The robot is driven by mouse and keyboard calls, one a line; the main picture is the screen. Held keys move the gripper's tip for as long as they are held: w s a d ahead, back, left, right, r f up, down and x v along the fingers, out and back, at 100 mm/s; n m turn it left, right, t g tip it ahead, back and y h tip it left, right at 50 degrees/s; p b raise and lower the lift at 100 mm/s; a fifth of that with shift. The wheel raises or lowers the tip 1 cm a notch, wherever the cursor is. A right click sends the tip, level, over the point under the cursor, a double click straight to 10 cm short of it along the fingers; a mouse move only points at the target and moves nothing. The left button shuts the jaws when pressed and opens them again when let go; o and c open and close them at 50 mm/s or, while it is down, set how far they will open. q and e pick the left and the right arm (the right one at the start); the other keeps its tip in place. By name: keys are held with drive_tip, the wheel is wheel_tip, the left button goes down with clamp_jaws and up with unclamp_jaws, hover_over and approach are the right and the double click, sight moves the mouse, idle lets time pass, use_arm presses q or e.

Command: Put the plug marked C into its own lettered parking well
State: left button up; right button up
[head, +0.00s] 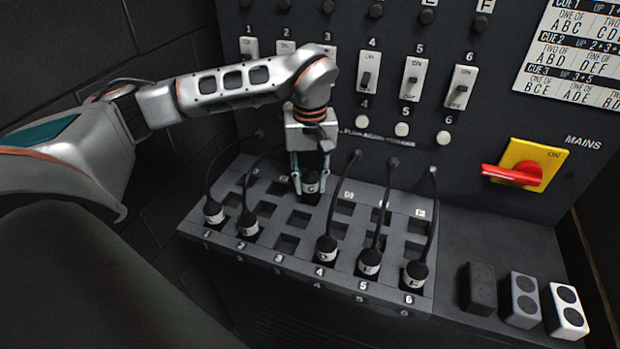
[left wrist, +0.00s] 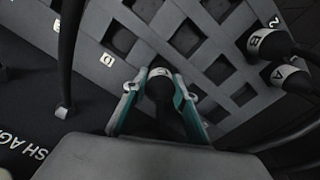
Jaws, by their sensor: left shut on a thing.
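My left gripper (head: 311,182) is shut on a dark plug with a white lettered band (head: 311,188), its letter looking like C. The plug also shows between the fingers of the gripper (left wrist: 158,90) in the left wrist view (left wrist: 160,73). It is upright over the third column of the grey well board (head: 200,229), toward the back. The gripper hides the well under it, so I cannot tell whether the plug is in a well. A letter label D (left wrist: 107,59) lies beside the gripper in the left wrist view. My right gripper is not in view.
Cabled plugs stand in front positions 1 (head: 213,212), 2 (head: 247,225), 4 (head: 326,249), 5 (head: 369,262) and 6 (head: 415,272); front position 3 holds no plug. Their cables rise close around the gripper. A red mains handle (head: 512,175) and several small blocks are at right.

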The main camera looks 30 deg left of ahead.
use_arm(q)
drive_tip(key=shift+f, duration=0.3)
drive_tip(key=shift+f, duration=0.3)
drive_tip(key=shift+f, duration=0.4)
drive_tip(key=o, duration=1.2)
drive_tip(key=shift+r, duration=0.15)
wheel_tip(320, 180, up, 12)
drive_tip(key=shift+f, duration=0.1)
